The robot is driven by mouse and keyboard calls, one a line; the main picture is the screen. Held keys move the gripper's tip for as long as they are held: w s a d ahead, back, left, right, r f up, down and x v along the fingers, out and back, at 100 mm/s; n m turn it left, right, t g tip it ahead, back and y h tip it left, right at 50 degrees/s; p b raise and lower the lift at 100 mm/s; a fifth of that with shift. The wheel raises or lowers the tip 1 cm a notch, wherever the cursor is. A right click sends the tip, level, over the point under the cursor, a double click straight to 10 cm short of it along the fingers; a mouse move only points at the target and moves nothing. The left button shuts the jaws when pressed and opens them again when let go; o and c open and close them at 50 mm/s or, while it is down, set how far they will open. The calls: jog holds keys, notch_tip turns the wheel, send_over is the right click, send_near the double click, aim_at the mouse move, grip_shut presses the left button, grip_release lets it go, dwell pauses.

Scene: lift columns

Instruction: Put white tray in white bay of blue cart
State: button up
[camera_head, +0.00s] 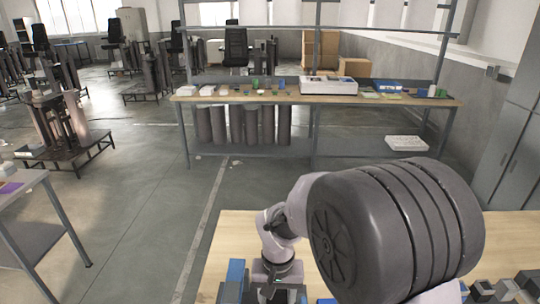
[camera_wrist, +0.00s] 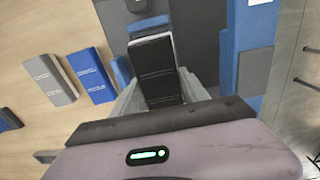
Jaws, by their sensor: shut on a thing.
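In the wrist view my gripper (camera_wrist: 158,88) has its two grey fingers closed on a dark block (camera_wrist: 155,62) with a pale edge. I cannot tell whether this block is part of the white tray. Blue panels (camera_wrist: 248,28) with dark grey surfaces around them lie beyond and to the right of the fingers; they may belong to the blue cart. In the head view my gripper (camera_head: 277,288) is low in the picture, between blue strips (camera_head: 235,272) at the bench edge. My large dark arm link hides much there. No clear white tray or white bay shows.
A wooden bench top (camera_head: 237,230) lies in front, with grey blocks (camera_head: 505,288) at its right. In the wrist view a grey box (camera_wrist: 52,80) and a blue box (camera_wrist: 92,76) lie left of my gripper. A far workbench (camera_head: 275,97) holds small items; open floor lies left.

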notch_tip(320, 180, up, 2)
jog(key=shift+r+p, duration=0.1)
jog(key=shift+p, duration=0.6)
